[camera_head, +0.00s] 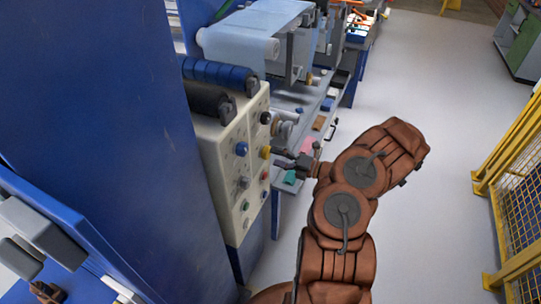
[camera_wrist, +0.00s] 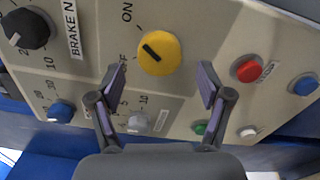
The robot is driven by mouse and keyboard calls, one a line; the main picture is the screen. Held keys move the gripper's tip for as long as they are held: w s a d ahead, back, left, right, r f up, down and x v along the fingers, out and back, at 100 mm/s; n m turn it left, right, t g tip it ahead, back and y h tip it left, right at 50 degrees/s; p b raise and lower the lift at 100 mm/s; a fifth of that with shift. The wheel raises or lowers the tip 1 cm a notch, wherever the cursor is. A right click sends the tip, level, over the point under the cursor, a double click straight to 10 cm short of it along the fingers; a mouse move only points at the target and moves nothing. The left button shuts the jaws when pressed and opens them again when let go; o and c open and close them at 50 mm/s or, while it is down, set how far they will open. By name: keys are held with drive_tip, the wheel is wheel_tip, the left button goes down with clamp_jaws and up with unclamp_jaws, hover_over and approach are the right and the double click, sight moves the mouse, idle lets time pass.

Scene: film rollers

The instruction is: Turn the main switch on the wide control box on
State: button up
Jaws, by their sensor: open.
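The wide control box (camera_head: 214,150) is a cream panel with knobs and buttons, in the left middle of the head view. Its yellow rotary switch (camera_wrist: 159,52) has a dark slot mark slanting from upper left to lower right. An "ON" label is above left of it, and a partly hidden label lies to its left. The yellow switch also shows in the head view (camera_head: 265,152). My gripper (camera_wrist: 162,72) is open, with one finger on each side just below the switch in the wrist view. It holds nothing. Contact with the panel cannot be told.
A black knob (camera_wrist: 27,28), a blue knob (camera_wrist: 61,111) and a grey knob (camera_wrist: 137,122) are left of and below the switch. A red button (camera_wrist: 247,68) is to the right. A yellow fence (camera_head: 515,200) bounds the right; grey floor (camera_head: 425,100) is clear between.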

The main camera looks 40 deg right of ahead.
drive_tip(key=v, duration=0.8)
drive_tip(key=shift+s+d, duration=0.2)
drive_tip(key=shift+s, duration=0.1)
